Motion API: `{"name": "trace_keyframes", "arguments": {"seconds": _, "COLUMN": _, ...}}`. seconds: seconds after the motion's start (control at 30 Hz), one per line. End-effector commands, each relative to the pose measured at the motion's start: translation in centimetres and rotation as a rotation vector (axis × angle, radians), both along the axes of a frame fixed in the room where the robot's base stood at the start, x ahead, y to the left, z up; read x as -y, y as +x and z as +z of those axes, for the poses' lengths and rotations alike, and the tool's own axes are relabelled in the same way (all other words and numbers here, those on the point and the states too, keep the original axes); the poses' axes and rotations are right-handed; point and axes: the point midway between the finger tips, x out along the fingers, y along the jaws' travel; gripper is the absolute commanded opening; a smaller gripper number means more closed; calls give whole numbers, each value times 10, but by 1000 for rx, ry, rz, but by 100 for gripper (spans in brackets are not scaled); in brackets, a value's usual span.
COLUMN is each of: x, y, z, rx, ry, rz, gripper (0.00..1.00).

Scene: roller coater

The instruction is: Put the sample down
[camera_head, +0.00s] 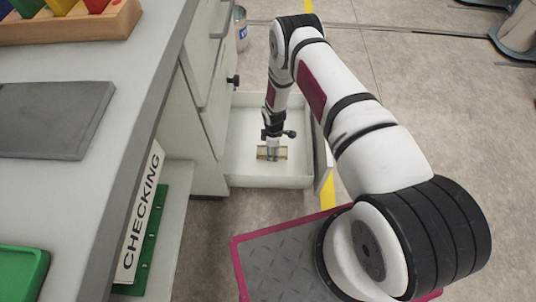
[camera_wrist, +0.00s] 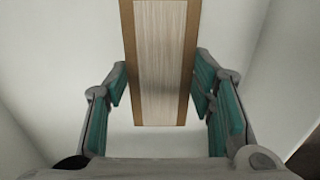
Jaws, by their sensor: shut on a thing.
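The sample (camera_head: 282,153) is a flat panel with a pale grained middle and brown edge strips. In the wrist view the sample (camera_wrist: 160,60) runs from the top edge down between the two teal-padded fingers. My gripper (camera_head: 272,147) points down inside the open white drawer (camera_head: 270,182) and is shut on the sample. In the wrist view my gripper (camera_wrist: 160,80) has one finger on each side of it. The sample is low over the drawer's white floor. I cannot tell whether it touches the floor.
The drawer walls stand close around my gripper. The cabinet (camera_head: 203,125) with a dark knob rises at the left. A grey counter carries a dark plate (camera_head: 50,118) and a wooden block tray (camera_head: 75,25). A CHECKING sign (camera_head: 140,215) stands at the lower left. Bare floor lies right.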

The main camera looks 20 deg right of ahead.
Motion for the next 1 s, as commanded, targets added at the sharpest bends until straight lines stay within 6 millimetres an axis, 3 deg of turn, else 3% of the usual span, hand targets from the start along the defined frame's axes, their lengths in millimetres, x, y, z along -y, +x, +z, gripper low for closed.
{"name": "trace_keyframes", "arguments": {"seconds": 0.47, "x": 0, "y": 0, "z": -49, "rx": 1, "ry": 0, "rz": -1, "gripper": 20}}
{"name": "trace_keyframes", "arguments": {"seconds": 0.87, "x": 0, "y": 1, "z": -53, "rx": 1, "ry": 0, "rz": -1, "gripper": 20}}
{"name": "trace_keyframes", "arguments": {"seconds": 0.9, "x": 0, "y": 0, "z": -53, "rx": 1, "ry": 0, "rz": -1, "gripper": 54}}
{"name": "trace_keyframes", "arguments": {"seconds": 0.97, "x": 0, "y": 0, "z": -52, "rx": 1, "ry": 0, "rz": -1, "gripper": 68}}
{"name": "trace_keyframes", "arguments": {"seconds": 1.0, "x": 0, "y": 0, "z": -52, "rx": 1, "ry": 0, "rz": -1, "gripper": 70}}
